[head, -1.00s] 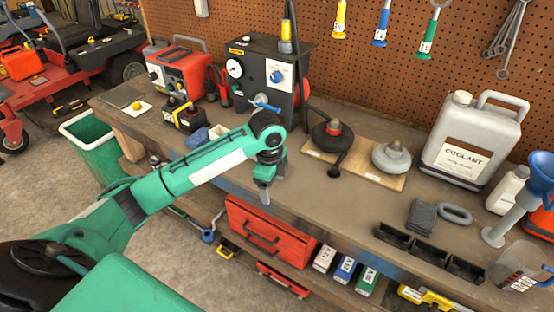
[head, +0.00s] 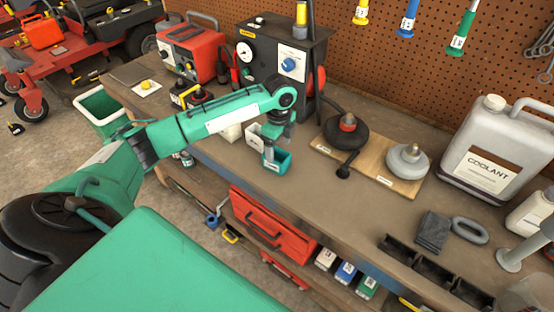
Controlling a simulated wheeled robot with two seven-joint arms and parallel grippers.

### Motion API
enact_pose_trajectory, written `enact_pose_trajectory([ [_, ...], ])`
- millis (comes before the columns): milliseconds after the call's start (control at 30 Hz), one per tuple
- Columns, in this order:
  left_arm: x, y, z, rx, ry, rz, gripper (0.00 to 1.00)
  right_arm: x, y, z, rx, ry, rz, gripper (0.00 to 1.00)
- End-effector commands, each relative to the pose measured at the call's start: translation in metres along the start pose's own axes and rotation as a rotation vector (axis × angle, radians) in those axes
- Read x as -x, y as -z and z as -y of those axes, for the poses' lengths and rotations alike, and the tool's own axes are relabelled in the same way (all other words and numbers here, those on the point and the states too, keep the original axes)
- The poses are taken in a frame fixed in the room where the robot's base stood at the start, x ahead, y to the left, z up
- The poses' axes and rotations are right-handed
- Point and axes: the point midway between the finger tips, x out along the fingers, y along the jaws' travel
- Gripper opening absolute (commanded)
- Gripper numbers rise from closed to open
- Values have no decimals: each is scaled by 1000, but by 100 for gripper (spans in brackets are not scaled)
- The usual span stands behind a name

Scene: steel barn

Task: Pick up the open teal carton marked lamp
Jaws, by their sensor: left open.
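A small open teal carton (head: 283,166) stands on the workbench near its front edge, left of the black round part. Its marking is too small to read. My left gripper (head: 269,156) is open and points down at the carton, with a fingertip overlapping the carton's left side and opening. The wrist and fingers hide part of the carton, and I cannot tell whether the fingers touch it. My right gripper is out of view.
A pale carton (head: 254,140) stands close behind, left of the gripper. A wooden board (head: 345,160) with a black part and a grey part lies to the right. A black gauge box (head: 270,60) stands behind.

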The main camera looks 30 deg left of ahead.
Motion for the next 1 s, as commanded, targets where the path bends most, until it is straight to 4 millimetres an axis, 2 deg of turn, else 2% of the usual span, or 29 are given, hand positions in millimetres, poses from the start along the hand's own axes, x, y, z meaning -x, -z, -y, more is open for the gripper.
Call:
enact_pose_trajectory([
  [233, -23, -2, -6, 0, -3, 1, 75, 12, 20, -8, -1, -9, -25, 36],
  [433, -50, -2, -8, 0, -1, 1, 75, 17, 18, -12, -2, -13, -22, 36],
  [700, -55, -2, -8, -1, 1, 1, 75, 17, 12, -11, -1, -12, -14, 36],
  [733, -55, -2, -8, -1, 1, 1, 74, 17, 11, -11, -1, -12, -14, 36],
  [967, -55, -2, -8, 0, 1, 1, 28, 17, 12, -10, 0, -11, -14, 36],
  [1000, -55, -2, -8, 0, 1, 1, 28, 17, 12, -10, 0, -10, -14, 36],
])
